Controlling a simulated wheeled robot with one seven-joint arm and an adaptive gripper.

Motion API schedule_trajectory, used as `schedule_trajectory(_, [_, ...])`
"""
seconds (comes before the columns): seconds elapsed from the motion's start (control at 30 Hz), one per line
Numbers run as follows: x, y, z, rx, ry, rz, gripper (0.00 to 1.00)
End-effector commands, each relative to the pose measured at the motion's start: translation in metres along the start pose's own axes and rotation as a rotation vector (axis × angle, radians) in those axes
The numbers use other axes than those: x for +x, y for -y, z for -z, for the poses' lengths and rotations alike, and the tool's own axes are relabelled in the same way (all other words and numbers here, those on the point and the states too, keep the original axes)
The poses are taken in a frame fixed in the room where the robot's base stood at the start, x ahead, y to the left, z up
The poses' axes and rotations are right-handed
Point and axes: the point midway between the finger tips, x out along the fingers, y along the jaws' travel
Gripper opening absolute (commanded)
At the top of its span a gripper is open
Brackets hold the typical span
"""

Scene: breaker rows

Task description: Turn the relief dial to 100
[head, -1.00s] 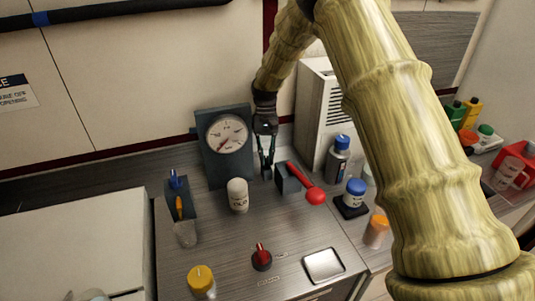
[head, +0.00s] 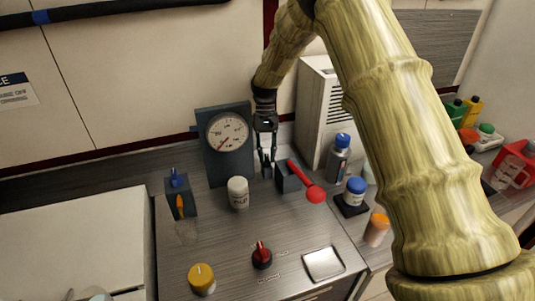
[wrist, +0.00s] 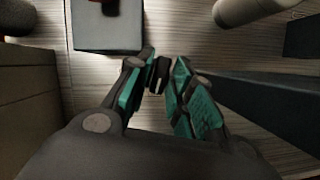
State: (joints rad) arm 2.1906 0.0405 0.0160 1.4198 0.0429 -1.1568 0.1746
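A small dark knob with a white mark, which I take to be the relief dial, is between my fingertips in the wrist view (wrist: 158,77). In the head view it (head: 267,171) stands on the bench right of the gauge panel. My gripper (head: 266,163) points down over it with its fingers parted on either side, partly hiding it; contact is not clear. The knob's scale is unreadable. The round white gauge (head: 228,132) on the dark panel (head: 213,172) has its red needle pointing lower left.
Close right of my gripper is a dark block (head: 288,180) with a red lever (head: 303,182). A white bottle (head: 238,193) stands left. A red-and-black knob (head: 262,257) and a metal tray (head: 323,263) are nearer the front. A vented white cabinet (head: 317,110) stands behind right.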

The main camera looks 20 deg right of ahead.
Motion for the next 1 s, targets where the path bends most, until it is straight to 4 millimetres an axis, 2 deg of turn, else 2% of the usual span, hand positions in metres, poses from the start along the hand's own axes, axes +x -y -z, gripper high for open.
schedule_trajectory(0.4, [-0.052,0.000,0.001,0.000,-0.004,0.000,0.23])
schedule_trajectory(0.6, [-0.071,0.000,0.001,0.000,-0.003,0.000,0.23])
schedule_trajectory(1.0, [-0.078,0.000,0.001,0.000,-0.002,0.000,0.23])
